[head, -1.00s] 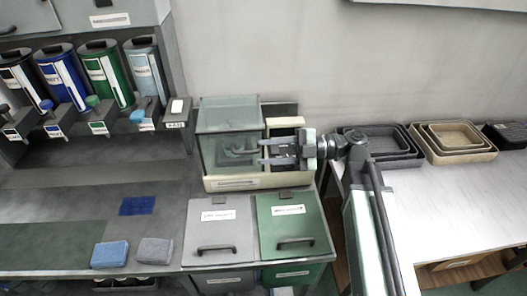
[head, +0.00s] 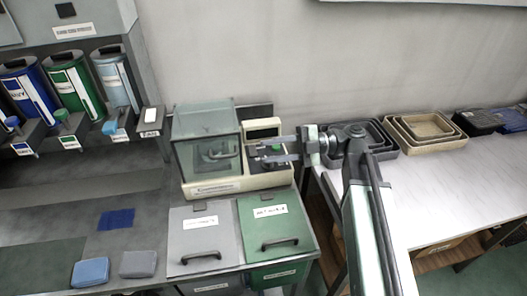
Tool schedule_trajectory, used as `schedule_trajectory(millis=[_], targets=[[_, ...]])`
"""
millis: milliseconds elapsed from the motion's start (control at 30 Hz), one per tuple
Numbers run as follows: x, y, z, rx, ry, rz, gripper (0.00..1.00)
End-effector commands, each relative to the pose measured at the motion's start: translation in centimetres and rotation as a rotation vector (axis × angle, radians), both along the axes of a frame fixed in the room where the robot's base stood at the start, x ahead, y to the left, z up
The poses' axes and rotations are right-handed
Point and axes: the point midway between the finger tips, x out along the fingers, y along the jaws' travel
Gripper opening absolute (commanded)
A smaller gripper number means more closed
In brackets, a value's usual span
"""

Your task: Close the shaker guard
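The shaker is a cream machine (head: 215,190) on the bench, left of centre. Its guard (head: 207,122) is a clear greenish box over the machine's left part. A grey handle (head: 220,155) shows at the guard's front. I cannot tell from this angle whether the guard is fully closed. The machine's right part has a small display (head: 263,124) and a green button (head: 275,148). My gripper (head: 268,150) points left over this control part, with its two fingers apart and nothing between them that I can see held. The fingertips are just right of the guard, apparently clear of the handle.
Grey and green lidded bins (head: 268,213) stand in front of the shaker. Dispensers (head: 118,80) hang at the left. Blue (head: 91,271) and grey (head: 138,263) blocks lie at the front left. Nested trays (head: 428,130) stand on the right table. The right tabletop is mostly bare.

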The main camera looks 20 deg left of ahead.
Motion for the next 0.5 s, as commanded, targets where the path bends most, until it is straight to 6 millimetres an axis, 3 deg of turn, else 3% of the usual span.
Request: schedule_trajectory(millis=[233,500], targets=[[0.8,-1.6,0.0,0.0,0.0,-0.001,0.33],[0.8,-1.7,0.0,0.0,0.0,0.0,0.33]])
